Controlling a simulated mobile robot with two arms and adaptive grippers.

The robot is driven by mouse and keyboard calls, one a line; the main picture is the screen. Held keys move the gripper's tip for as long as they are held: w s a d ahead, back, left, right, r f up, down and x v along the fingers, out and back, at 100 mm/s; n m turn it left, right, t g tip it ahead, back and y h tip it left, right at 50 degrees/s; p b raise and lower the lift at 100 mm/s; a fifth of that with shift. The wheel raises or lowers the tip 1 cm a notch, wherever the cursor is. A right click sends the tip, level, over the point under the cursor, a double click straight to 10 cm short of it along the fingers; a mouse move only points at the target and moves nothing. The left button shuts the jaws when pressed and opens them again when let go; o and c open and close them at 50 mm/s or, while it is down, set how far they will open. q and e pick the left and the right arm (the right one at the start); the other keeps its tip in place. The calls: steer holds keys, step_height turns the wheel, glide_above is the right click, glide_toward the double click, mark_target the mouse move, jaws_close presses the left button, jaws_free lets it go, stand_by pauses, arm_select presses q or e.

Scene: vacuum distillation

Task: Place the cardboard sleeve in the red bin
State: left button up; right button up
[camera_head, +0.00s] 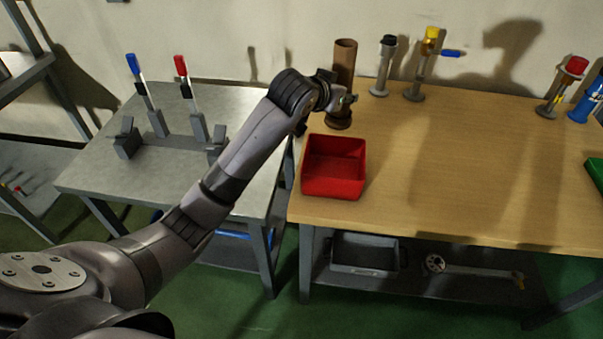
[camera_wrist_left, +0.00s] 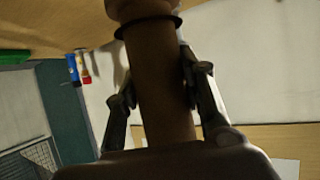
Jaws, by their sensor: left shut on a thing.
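The cardboard sleeve (camera_head: 345,60) is a tall brown tube, upright at the back left of the wooden table. Its lower end meets a dark round base (camera_head: 339,121); I cannot tell whether the sleeve is apart from it. My left gripper (camera_head: 343,99) is shut on the sleeve's middle. In the left wrist view the sleeve (camera_wrist_left: 160,90) runs between the two fingers, with a dark ring (camera_wrist_left: 148,25) around it near a wider end. The red bin (camera_head: 333,180) is open and looks empty, just in front of the sleeve near the table's left edge. My right gripper is not in view.
Grey-based stands with black (camera_head: 384,65) and yellow (camera_head: 420,65) tops are right of the sleeve. Red-topped (camera_head: 564,85) and blue (camera_head: 590,98) items stand at the far right. The wooden table's middle (camera_head: 470,150) is clear. A grey table (camera_head: 100,180) with a rack is at left.

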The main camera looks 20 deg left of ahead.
arm_select(q)
steer(key=shift+w+d+f+p, duration=0.1)
steer(key=shift+f+p, duration=0.35)
steer(key=shift+f, duration=4.6)
steer(key=shift+w+f+p, duration=0.1)
steer(key=shift+f+p, duration=0.3)
steer(key=shift+f, duration=4.6)
steer(key=shift+s+f, duration=0.1)
steer(key=shift+f, duration=0.05)
steer(key=o, duration=1.2)
